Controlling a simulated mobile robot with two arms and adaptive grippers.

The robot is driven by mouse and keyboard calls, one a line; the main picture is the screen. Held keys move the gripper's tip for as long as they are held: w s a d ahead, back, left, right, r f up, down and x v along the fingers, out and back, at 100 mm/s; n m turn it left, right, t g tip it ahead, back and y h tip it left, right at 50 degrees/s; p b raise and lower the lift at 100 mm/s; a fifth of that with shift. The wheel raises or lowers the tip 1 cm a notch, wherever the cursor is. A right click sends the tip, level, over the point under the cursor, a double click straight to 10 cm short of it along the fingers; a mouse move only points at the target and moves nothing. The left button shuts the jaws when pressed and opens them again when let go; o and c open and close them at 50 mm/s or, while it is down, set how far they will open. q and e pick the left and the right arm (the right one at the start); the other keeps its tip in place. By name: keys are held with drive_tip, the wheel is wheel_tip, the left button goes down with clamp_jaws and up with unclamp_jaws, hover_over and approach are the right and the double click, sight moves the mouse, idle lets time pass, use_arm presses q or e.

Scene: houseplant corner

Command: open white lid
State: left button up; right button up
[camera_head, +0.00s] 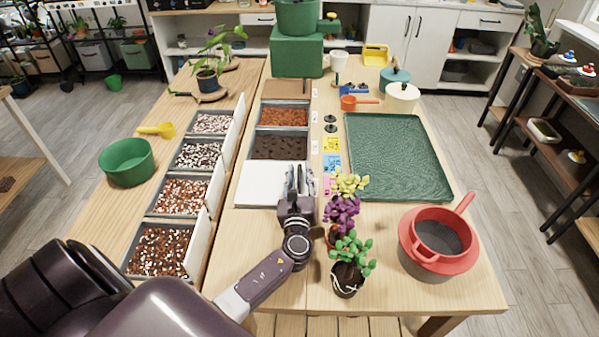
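A flat white lid (259,184) lies level over the nearest bin of the middle row and hides what is in that bin. My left gripper (299,176) is over the right part of this lid, with its fingers pointing away toward the back. It covers part of the lid's right edge. I cannot tell whether the fingers touch the lid or how far apart they are. Other white lids (202,232) stand upright at the right side of the left-row bins. My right gripper is not in view.
Potted plants, one purple (342,213) and one green (350,262), stand close to the right of my gripper and forearm. A red pot (440,238) and a green tray (398,155) are farther right. Bins of dark soil (278,147) and orange material (283,116) lie behind the lid.

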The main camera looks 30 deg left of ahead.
sight(281, 180)
use_arm(q)
clamp_jaws()
drive_tip(key=shift+r, duration=0.1)
idle(0.3)
drive_tip(key=shift+a+r+n+p, duration=0.15)
drive_tip(key=shift+r+n+p, duration=0.2)
drive_tip(key=shift+r, duration=0.2)
drive_tip(key=s+a+r+n+p, duration=0.4)
drive_tip(key=s+a+r+n, duration=0.5)
drive_tip(key=a+r+n, duration=0.4)
drive_tip(key=shift+a+n, duration=0.85)
drive_tip(key=shift+a, duration=0.05)
drive_tip(key=shift+s+r, duration=0.1)
